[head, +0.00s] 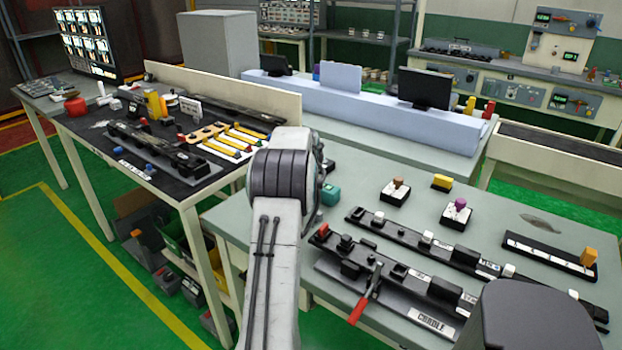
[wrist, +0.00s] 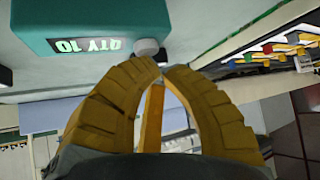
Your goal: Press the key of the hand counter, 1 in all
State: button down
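The hand counter is a teal box (wrist: 95,50) with a "QTY 10" label that reads upside down in the wrist view. It also shows in the head view as a small teal block (head: 330,194) on the grey-green bench beside my arm. A round grey key (wrist: 146,47) sticks out at the box's lower right corner in the wrist view. My gripper (wrist: 163,66) has two yellow-brown ridged fingers, bowed apart lower down with their tips together. The tips appear just beside the key; I cannot tell whether they touch it. In the head view my arm hides the gripper.
A black rail with a red-handled clamp (head: 366,296) and a "CRADLE" label lies on the bench right of my arm. Small blocks on dark bases (head: 395,190) stand behind it. A dark-topped table (head: 100,150) with parts is at the left.

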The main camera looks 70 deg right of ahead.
jog(key=shift+f+b, duration=0.35)
jog(key=shift+f, duration=0.05)
jog(key=shift+r, duration=0.2)
dwell(0.6)
jog(key=shift+r+p, duration=0.7)
jog(key=shift+r+p, duration=1.9)
jog(key=shift+r, duration=0.65)
